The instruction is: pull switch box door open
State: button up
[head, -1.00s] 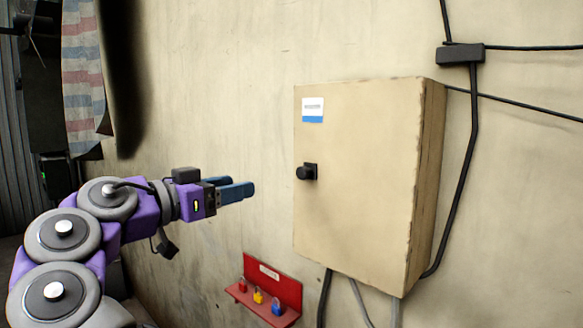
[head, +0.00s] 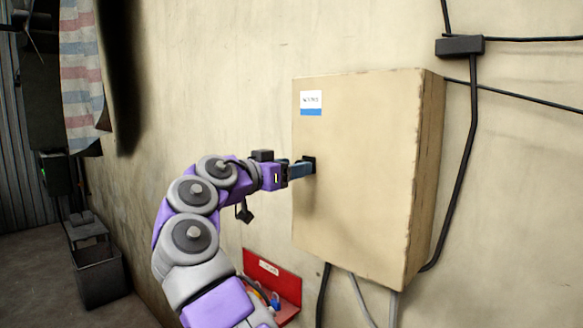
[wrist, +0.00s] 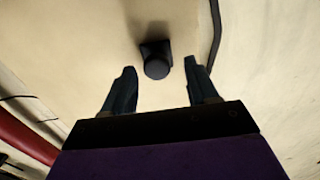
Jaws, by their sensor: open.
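The beige switch box (head: 375,180) hangs on the wall, its door closed, with a white and blue label at the top left. Its black knob (head: 309,162) sits at the door's left edge, partly hidden by my gripper (head: 303,168) in the head view. In the wrist view the round knob (wrist: 157,66) lies between and just beyond the tips of my gripper (wrist: 160,80). The two dark fingers are open, one on each side of it, with gaps visible. The beige door also shows in the wrist view (wrist: 90,40).
A red lock rack (head: 285,284) is on the wall below, partly behind my arm. Black cables and a junction block (head: 460,48) are at the right. A dark bin (head: 97,275) stands on the floor at the left. The wall left of the box is clear.

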jog(key=shift+w+d, duration=0.2)
jog(key=shift+w, duration=0.05)
jog(key=shift+c, duration=0.3)
jog(key=shift+s, duration=0.1)
grip_shut()
